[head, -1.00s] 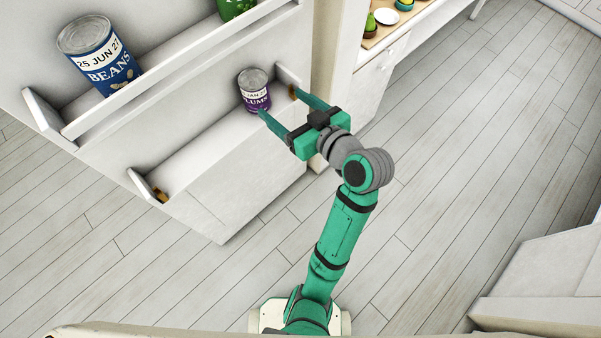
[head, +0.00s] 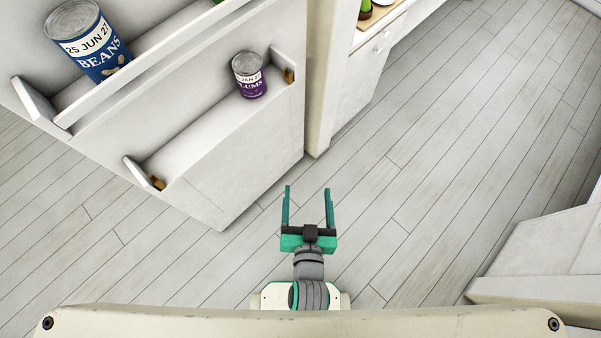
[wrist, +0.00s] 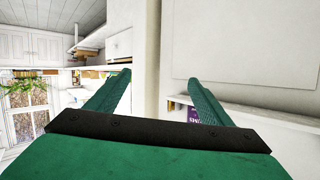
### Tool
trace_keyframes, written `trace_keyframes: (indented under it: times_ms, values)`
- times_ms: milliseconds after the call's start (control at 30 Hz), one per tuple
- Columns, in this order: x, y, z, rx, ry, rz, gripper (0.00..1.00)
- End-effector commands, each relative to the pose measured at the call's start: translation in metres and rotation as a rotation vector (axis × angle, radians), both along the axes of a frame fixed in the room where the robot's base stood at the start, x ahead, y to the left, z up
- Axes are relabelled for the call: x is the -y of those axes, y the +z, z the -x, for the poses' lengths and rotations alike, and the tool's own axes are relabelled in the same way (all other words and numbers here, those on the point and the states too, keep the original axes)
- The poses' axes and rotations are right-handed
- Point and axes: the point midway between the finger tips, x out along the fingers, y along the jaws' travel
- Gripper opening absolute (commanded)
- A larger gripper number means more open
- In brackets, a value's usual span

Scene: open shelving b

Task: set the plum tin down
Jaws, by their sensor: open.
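The plum tin (head: 249,76), purple with a white date band and a grey metal lid, stands upright on the lower white shelf (head: 200,135), toward its right end. My gripper (head: 307,188) is open and empty, over the floor in front of the shelving and well apart from the tin. In the wrist view my gripper (wrist: 163,82) shows its two green fingers spread with nothing between them. Part of the plum tin's purple label (wrist: 193,114) shows there beside the right finger, which hides some of it.
A blue beans tin (head: 88,42) stands on the upper shelf behind a white rail (head: 165,62). A counter with a wooden tray (head: 372,22) is at the top. The floor (head: 430,170) right of my gripper is clear.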

Motion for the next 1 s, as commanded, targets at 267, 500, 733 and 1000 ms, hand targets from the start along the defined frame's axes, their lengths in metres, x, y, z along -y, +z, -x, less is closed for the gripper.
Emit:
trace_keyframes:
  times_ms: [267,500,733,1000]
  values:
    - [-0.008,0.016,0.083,0.048,0.000,0.083,0.74]
    - [-0.017,0.034,0.117,0.087,0.029,0.113,0.74]
    - [-0.018,0.037,0.120,0.096,0.033,0.116,0.74]
    - [-0.018,0.037,0.120,0.096,0.033,0.116,0.74]
